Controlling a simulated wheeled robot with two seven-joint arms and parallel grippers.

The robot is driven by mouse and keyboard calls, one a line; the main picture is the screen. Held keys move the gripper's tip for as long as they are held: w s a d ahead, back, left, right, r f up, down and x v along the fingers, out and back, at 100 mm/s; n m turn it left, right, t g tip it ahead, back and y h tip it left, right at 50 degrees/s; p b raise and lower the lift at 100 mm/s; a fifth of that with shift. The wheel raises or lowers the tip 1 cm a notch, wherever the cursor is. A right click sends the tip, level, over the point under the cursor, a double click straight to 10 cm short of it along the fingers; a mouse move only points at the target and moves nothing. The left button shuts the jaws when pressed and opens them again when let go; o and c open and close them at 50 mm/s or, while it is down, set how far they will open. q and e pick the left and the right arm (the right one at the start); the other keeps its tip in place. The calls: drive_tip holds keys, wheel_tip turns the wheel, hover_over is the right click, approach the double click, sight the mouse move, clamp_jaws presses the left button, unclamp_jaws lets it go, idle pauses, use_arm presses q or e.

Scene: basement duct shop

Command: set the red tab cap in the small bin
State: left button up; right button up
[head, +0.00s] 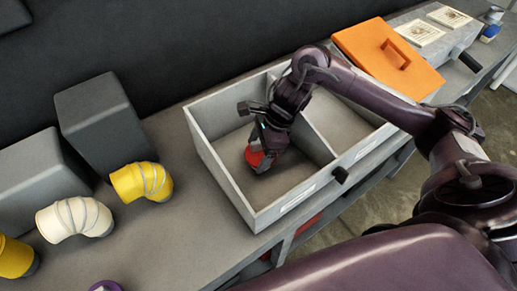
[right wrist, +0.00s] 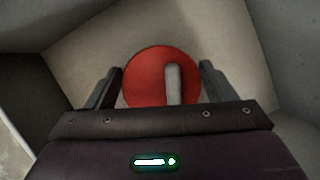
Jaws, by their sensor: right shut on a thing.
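The red tab cap (head: 253,158) is a red disc with a pale grey tab across its face. In the right wrist view the cap (right wrist: 143,82) is between the two dark fingers. My right gripper (head: 262,146) is shut on it and points down inside the left compartment of a grey open two-compartment bin (head: 223,172). The cap is low in that compartment, near its floor; I cannot tell whether it touches. The gripper hides part of the cap.
My right arm crosses over the bin's divider (head: 312,143) and right compartment. An orange lid with a handle (head: 378,47) lies to the right. Yellow elbow (head: 128,183) and cream elbow (head: 58,222) stand left, before grey blocks (head: 97,118). A purple item (head: 105,286) is at the bottom edge.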

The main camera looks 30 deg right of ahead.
drive_tip(key=shift+f, duration=0.1)
drive_tip(key=o, duration=1)
drive_tip(key=shift+r, duration=0.2)
drive_tip(key=shift+d+r, duration=0.2)
drive_tip(key=shift+r, duration=0.1)
drive_tip(key=p+v, duration=0.1)
drive_tip(key=v, duration=1)
drive_tip(key=shift+p, duration=0.3)
drive_tip(key=shift+r, duration=0.25)
